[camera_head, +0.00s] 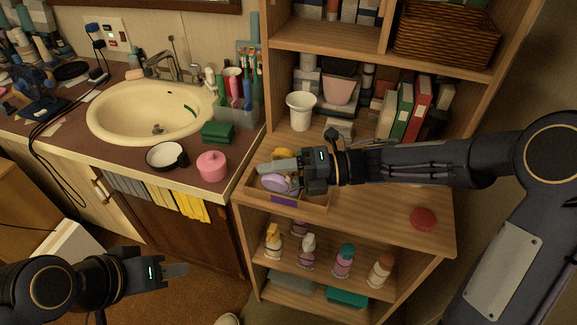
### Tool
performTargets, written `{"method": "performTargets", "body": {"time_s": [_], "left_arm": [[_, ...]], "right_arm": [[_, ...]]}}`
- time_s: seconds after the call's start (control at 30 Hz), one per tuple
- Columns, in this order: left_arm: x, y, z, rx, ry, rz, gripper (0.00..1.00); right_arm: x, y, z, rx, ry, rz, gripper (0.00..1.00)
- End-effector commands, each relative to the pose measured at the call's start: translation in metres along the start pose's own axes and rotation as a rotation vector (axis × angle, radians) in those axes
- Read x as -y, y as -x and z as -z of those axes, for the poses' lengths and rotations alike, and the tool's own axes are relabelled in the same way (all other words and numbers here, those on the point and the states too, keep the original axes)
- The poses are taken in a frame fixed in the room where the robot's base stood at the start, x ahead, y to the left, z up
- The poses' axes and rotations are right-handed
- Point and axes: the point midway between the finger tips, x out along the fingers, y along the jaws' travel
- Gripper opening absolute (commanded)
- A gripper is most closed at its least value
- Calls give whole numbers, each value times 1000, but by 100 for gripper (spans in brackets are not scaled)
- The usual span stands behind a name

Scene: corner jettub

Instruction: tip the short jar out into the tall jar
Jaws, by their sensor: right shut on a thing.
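My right gripper (285,170) reaches in from the right and is shut at a shallow wooden box (316,203) on the shelf top. A rounded lavender thing (274,184) is at its fingers, partly covered by them; I cannot tell whether this is the short jar. A yellow thing (284,153) shows just behind the fingers. I cannot tell which vessel is the tall jar. My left gripper (176,275) is low at the left, away from the counter, with nothing visible in it.
A white pot (300,109) and a pink pot (340,88) stand behind the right gripper. A black-rimmed bowl (166,156) and green sponge (217,131) are near the sink (108,112). A red round thing (423,218) lies on the shelf top's right side. Bottles stand below.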

Motion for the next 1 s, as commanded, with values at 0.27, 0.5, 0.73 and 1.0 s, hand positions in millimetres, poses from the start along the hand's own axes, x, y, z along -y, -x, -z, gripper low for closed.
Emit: {"method": "performTargets", "body": {"time_s": [0.27,0.5,0.73,1.0], "left_arm": [[-1,3,2,0,0,0,36],[-2,5,3,0,0,0,36],[-3,7,3,0,0,0,36],[-4,8,4,0,0,0,36]], "right_arm": [[-2,2,-4,2,-34,-14,27],[-3,3,-7,1,-64,-27,27],[-5,3,-8,0,-92,-39,27],[-7,4,-9,1,-126,-53,27]]}}
